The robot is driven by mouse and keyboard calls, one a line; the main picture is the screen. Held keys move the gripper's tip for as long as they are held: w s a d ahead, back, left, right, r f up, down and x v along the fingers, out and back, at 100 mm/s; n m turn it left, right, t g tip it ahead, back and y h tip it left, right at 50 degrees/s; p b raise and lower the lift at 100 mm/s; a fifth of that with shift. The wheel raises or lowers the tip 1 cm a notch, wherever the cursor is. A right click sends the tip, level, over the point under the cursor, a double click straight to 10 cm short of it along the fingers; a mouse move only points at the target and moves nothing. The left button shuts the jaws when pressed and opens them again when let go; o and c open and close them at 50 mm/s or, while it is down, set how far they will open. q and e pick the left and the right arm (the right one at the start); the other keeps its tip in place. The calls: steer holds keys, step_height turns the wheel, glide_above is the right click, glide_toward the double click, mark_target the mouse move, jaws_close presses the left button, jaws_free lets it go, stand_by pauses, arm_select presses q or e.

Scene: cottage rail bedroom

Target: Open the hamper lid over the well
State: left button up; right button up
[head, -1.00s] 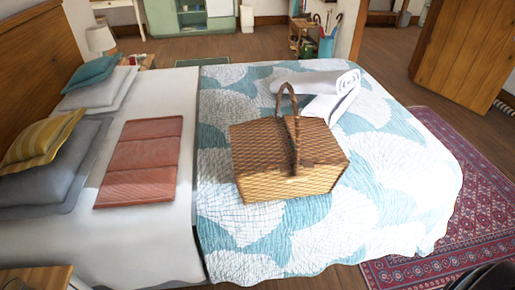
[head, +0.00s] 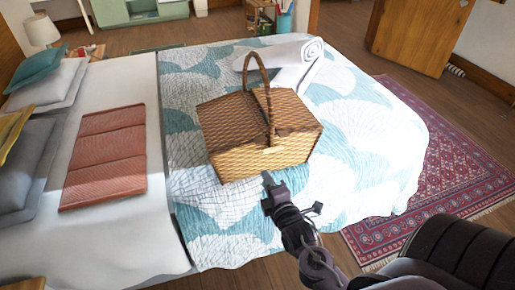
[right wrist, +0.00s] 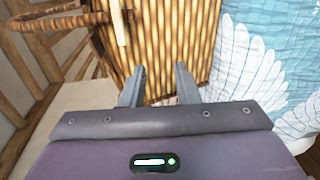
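The hamper is a wicker basket (head: 262,150) standing upright on the bed in the head view. Its woven lid (head: 235,118) lies closed, and a tall arched handle (head: 262,72) rises over it. My right gripper (head: 267,178) is at the near side of the hamper, close to its front wall. In the right wrist view the two fingers of this gripper (right wrist: 160,72) stand apart with nothing between them, facing the wicker wall (right wrist: 170,35). A pale strip (right wrist: 119,22) hangs on the wicker there. Whether the fingers touch the hamper I cannot tell. My left gripper is out of view.
A folded terracotta cloth (head: 108,155) lies to the left, with pillows (head: 45,85) beyond. A red rug (head: 440,180) covers the floor at the right.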

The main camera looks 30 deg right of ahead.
step_height(320, 180, up, 8)
steer(key=n+t, duration=0.1)
steer(key=t, duration=0.1)
steer(key=w+d+h, duration=0.1)
steer(key=w+d, duration=0.1)
steer(key=w, duration=0.5)
steer(key=shift+w+d+f, duration=0.15)
steer(key=shift+w+d, duration=0.1)
jaws_close()
steer(key=shift+n+p, duration=0.3)
